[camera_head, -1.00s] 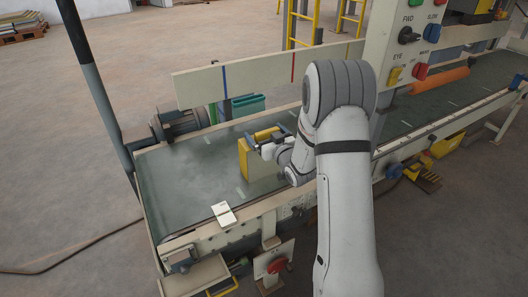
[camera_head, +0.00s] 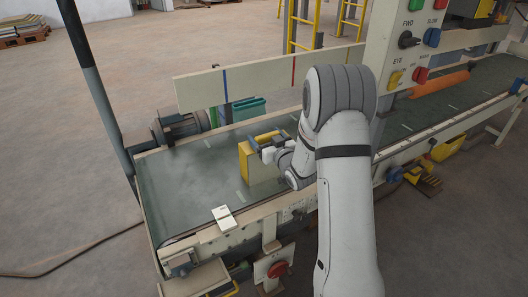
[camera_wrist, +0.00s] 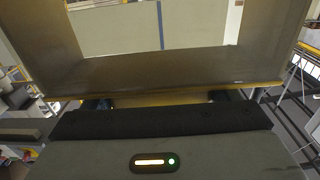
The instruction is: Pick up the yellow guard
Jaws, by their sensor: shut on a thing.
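The yellow guard (camera_head: 246,160) is a box-like piece with yellow edges and a tan face, upright over the green conveyor belt in the head view. My gripper (camera_head: 267,142) is shut on its top edge. In the wrist view the guard (camera_wrist: 160,72) fills the upper middle, close in front of my gripper (camera_wrist: 160,102), its yellow edge between the dark fingers. I cannot tell whether its lower edge touches the belt.
A small white block (camera_head: 223,216) lies on the near rail of the conveyor (camera_head: 180,190). A long pale board (camera_head: 260,77) with blue and red marks stands behind the belt. A control panel (camera_head: 408,45) with knobs rises at the right. The belt left of the guard is clear.

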